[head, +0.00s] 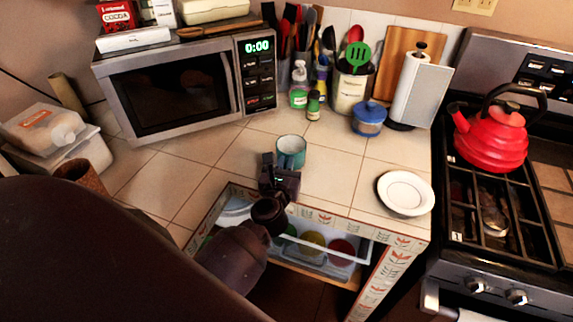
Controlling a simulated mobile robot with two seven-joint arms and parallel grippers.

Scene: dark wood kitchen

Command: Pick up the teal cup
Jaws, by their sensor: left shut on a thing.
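The teal cup (291,146) stands upright on the tiled counter, in front of the microwave's right end. Its white inside shows from above. My left gripper (281,162) reaches up from the front edge of the counter and is shut on the near side of the cup. The gripper body hides the lower near part of the cup and the fingertips. I cannot tell whether the cup is clear of the counter. My right gripper is not in view.
An open drawer (352,250) with colored items lies below my left arm. A white plate (405,192) is to the right. A red kettle (491,138) is on the stove.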

